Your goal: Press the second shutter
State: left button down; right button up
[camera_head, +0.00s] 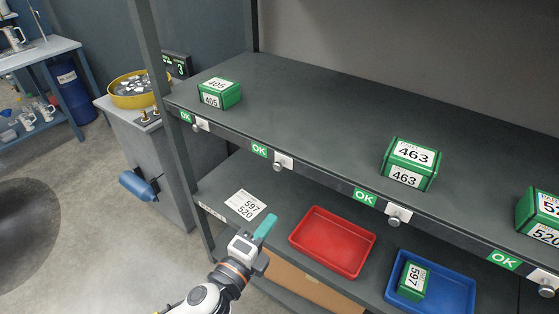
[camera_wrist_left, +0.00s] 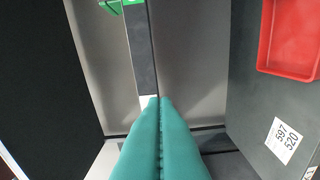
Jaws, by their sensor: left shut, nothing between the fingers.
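Along the upper shelf's front edge (camera_head: 330,177) sit several white plates with round metal knobs, each beside a green OK label. Counted from the left, the second plate with knob (camera_head: 283,161) is beside the second OK label (camera_head: 260,150). The first (camera_head: 200,125) is further left and the third (camera_head: 397,215) to the right. My left gripper (camera_head: 266,226) has its teal fingers together and empty, below the second knob and apart from it in the head view. In the left wrist view the fingertips (camera_wrist_left: 166,100) overlap a white patch at the dark strip's end. My right gripper is not in view.
Green boxes marked 405 (camera_head: 219,93) and 463 (camera_head: 411,164) stand on the upper shelf, with another at the right edge. Below are a paper sheet marked 597 520 (camera_head: 245,204), a red tray (camera_head: 366,241) and a blue tray (camera_head: 463,283) holding a 597 box (camera_head: 413,280).

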pick_arm(q)
jog(key=shift+s+d+r+m, duration=0.2)
jog(key=shift+r+m, duration=0.1)
jog(key=shift+r, duration=0.45)
jog(key=p, duration=0.4)
send_near(291, 166)
jog(key=x, duration=0.4)
jog(key=shift+d+f, duration=0.1)
jog(key=shift+d, duration=0.35)
jog(key=shift+w+a, duration=0.2)
jog(key=shift+a, duration=0.25)
jog(key=shift+w, duration=0.1)
